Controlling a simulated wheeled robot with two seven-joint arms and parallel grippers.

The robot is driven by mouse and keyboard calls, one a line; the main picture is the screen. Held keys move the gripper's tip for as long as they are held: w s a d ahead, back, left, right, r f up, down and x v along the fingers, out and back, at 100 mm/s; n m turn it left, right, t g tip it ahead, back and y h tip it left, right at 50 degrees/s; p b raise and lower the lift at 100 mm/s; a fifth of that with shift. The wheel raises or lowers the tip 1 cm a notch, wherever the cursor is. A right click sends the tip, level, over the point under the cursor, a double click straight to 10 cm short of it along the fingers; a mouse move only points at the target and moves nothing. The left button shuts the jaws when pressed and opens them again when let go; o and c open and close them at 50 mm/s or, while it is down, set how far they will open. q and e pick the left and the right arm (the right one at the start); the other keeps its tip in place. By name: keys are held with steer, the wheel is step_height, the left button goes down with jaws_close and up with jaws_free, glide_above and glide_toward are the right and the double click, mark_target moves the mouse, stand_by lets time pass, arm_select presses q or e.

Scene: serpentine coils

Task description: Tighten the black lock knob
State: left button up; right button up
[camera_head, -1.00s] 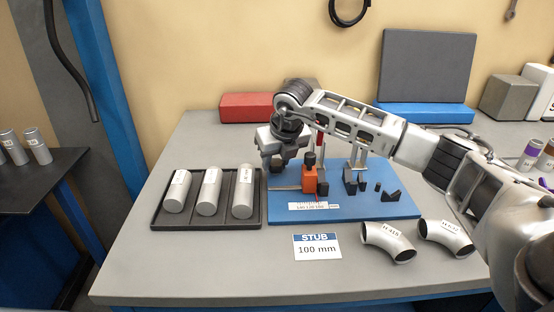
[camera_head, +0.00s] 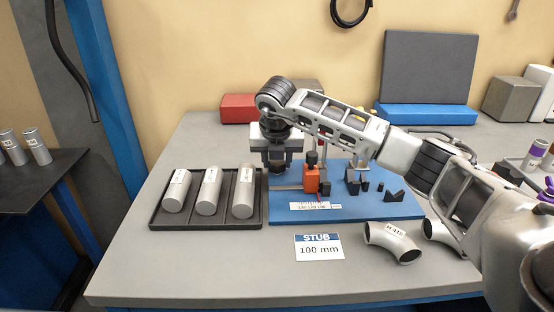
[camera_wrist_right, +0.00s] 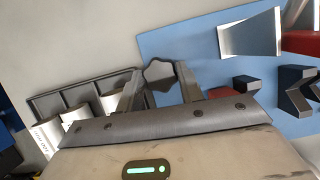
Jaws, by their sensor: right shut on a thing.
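The dark star-shaped lock knob (camera_wrist_right: 160,72) shows between the two fingers of my right gripper (camera_wrist_right: 160,86) in the wrist view. The fingers are shut on its sides. In the head view my right gripper (camera_head: 276,166) points down at the left end of the blue fixture board (camera_head: 290,212), and it hides the knob there. An orange block (camera_head: 311,181) with a black top stands just right of the gripper on the board. A scale strip (camera_head: 315,206) lies in front of it. My left gripper is not in view.
A dark tray (camera_head: 157,220) with 3 grey cylinders stands left of the board. Pipe elbows (camera_head: 392,240) lie at front right, near a stub sign (camera_head: 319,247). Clamp posts and dark blocks (camera_head: 394,195) stand on the board's right.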

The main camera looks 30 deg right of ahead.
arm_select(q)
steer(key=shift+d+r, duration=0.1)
arm_select(e)
steer(key=shift+r, duration=0.2)
steer(key=o, duration=1)
arm_select(q)
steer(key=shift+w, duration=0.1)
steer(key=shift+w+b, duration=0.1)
steer(key=shift+b, duration=0.3)
arm_select(e)
steer(key=v, duration=1.6)
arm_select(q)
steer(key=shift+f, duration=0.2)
arm_select(e)
steer(key=shift+s+f, duration=0.1)
steer(key=shift+f, duration=0.05)
